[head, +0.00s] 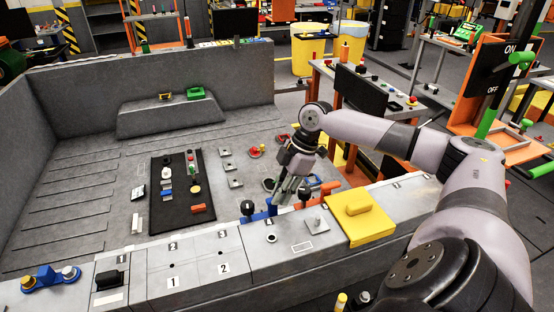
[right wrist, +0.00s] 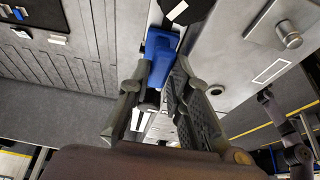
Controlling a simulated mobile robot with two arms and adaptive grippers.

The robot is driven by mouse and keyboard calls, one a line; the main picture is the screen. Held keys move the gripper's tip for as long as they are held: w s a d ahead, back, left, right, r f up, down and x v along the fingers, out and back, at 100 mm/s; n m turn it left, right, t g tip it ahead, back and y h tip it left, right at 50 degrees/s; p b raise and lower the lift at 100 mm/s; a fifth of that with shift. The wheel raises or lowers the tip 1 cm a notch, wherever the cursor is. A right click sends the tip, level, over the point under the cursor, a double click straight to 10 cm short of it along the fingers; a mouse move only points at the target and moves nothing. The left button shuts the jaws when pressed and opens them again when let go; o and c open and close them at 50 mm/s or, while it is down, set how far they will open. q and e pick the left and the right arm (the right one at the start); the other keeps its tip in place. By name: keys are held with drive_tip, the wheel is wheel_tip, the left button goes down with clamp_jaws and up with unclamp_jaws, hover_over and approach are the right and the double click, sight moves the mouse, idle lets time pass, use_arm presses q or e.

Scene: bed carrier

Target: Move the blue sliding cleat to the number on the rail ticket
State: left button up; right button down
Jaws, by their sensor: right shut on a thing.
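The blue sliding cleat (head: 272,206) stands at the inner edge of the bed's front ledge, beside a black round knob (head: 247,207). My right gripper (head: 281,196) reaches down over it from the right. In the right wrist view the blue cleat (right wrist: 160,58) sits between the two fingers (right wrist: 156,88), which are shut on it. The fingers cover part of it. I cannot pick out the rail ticket or read its number with certainty. My left gripper is not in view.
An orange piece (head: 305,193) stands right of the cleat. A yellow block (head: 358,210) and a metal knob (head: 316,224) are on the ledge. Numbered panels (head: 198,262) lie to the left. A black mat (head: 180,222) with small parts lies in the bed.

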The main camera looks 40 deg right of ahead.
drive_tip(key=c, duration=1.9)
unclamp_jaws()
drive_tip(key=o, duration=0.4)
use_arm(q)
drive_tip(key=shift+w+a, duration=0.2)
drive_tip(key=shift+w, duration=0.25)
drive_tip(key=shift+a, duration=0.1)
use_arm(e)
drive_tip(key=v, duration=1.2)
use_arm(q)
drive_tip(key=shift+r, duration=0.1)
